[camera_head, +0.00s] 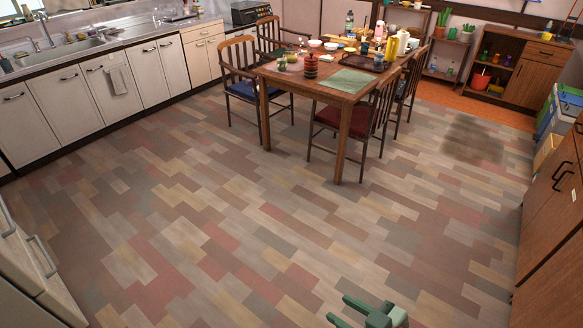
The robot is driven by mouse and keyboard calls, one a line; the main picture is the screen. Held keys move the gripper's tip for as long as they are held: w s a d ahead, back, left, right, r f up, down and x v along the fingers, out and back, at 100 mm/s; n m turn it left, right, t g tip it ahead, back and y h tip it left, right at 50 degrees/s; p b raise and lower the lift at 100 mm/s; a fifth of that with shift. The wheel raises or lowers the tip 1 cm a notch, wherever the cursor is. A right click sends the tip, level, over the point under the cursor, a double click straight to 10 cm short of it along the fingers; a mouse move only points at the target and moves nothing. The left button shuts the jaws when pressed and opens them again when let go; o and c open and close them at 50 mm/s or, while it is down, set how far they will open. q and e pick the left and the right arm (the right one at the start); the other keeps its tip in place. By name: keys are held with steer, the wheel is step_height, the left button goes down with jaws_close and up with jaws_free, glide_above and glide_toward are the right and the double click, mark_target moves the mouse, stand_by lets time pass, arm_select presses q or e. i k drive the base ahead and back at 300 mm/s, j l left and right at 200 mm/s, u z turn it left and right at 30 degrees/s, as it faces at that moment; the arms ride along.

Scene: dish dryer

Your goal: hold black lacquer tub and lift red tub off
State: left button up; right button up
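A small red and dark stacked-looking item (311,67) stands upright near the left front of the dining table (330,92). It is too small to tell whether it is the black lacquer tub with the red tub on it. Another red tub-like container (481,80) sits in the open shelf of the wooden cabinet at the far right. My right gripper (340,309) is at the bottom of the view, its two green fingers spread with nothing between them. It is far from the table. My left gripper is not in view.
Chairs (350,118) surround the table, which holds bowls, bottles, a yellow pitcher (391,48) and a green mat (347,81). A sink counter (110,40) runs along the left, and wooden cabinets (556,195) stand close on the right. The floor between is clear.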

mark_target(311, 62)
steer(key=i+j+u, duration=0.15)
steer(key=i, duration=1.2)
steer(key=i+j+u, duration=0.15)
steer(key=i, duration=1.25)
steer(key=i+j+z, duration=0.1)
steer(key=i+z, duration=0.3)
steer(key=i+j+z, duration=0.4)
steer(key=i, duration=0.15)
steer(key=i+j+z, duration=0.75)
steer(key=i+j, duration=0.05)
